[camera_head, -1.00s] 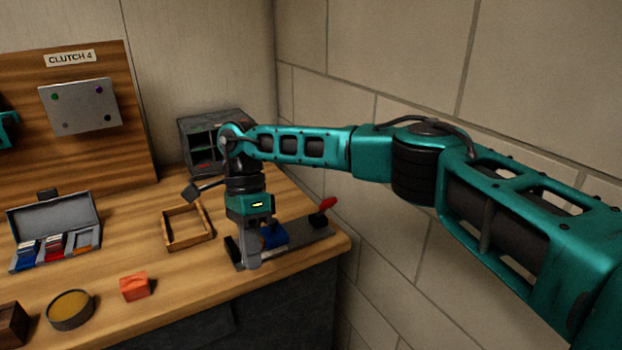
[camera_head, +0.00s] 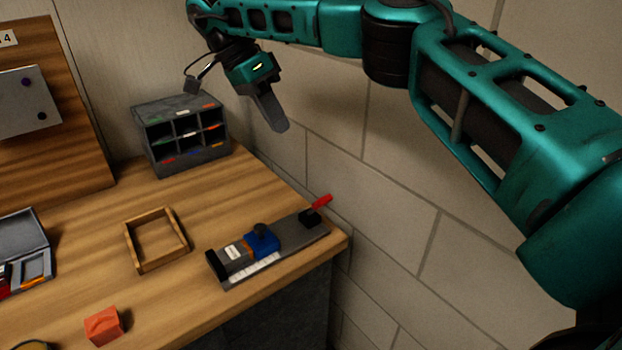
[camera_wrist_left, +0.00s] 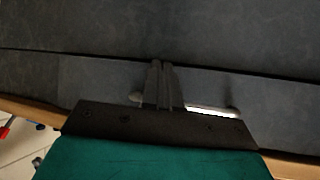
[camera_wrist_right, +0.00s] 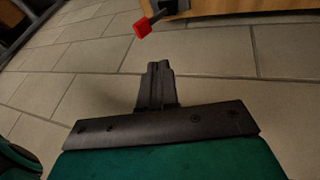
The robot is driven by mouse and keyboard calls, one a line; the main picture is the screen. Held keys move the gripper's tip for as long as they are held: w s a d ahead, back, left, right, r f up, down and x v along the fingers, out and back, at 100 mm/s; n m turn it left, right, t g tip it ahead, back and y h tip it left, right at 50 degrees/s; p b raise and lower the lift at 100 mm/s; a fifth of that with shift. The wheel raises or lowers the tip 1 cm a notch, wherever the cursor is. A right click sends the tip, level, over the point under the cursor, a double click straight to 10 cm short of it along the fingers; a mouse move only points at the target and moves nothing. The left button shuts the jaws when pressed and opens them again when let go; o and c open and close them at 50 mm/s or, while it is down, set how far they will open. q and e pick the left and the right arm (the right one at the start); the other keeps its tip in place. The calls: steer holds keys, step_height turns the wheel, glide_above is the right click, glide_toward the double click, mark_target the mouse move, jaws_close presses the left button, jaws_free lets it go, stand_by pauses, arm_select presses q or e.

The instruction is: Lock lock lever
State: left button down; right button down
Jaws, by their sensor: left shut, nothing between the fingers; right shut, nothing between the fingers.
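The lock lever (camera_head: 321,202) has a red handle and sits at the right end of a grey fixture (camera_head: 290,236) near the table's right corner. The handle slants up and to the right. A blue block (camera_head: 262,243) with a dark knob sits on the fixture. My right gripper (camera_head: 277,124) is shut and empty, in the air above and behind the fixture, clear of the lever. In the right wrist view the red handle tip (camera_wrist_right: 142,27) shows ahead of the shut fingers (camera_wrist_right: 158,68). My left gripper (camera_wrist_left: 160,66) is shut and empty before a dark grey surface; the head view does not show it.
A grey pigeonhole rack (camera_head: 182,143) stands at the back by the wall. An empty wooden frame (camera_head: 131,247) lies left of the fixture, and a red-orange block (camera_head: 103,326) lies in front. The tiled wall (camera_head: 400,220) is close on the right.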

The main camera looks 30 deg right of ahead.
steer(key=f, duration=0.1)
glide_toward(318, 206)
steer(key=w+d+f, duration=0.3)
steer(key=w+d, duration=0.1)
steer(key=s+f, duration=0.1)
steer(key=s, duration=0.1)
steer(key=shift+s+d+f, duration=0.15)
steer(key=shift+s+f, duration=0.1)
steer(key=shift+f, duration=0.1)
steer(key=shift+s+f+p, duration=0.3)
steer(key=shift+s+f, duration=0.2)
steer(key=shift+s, duration=0.1)
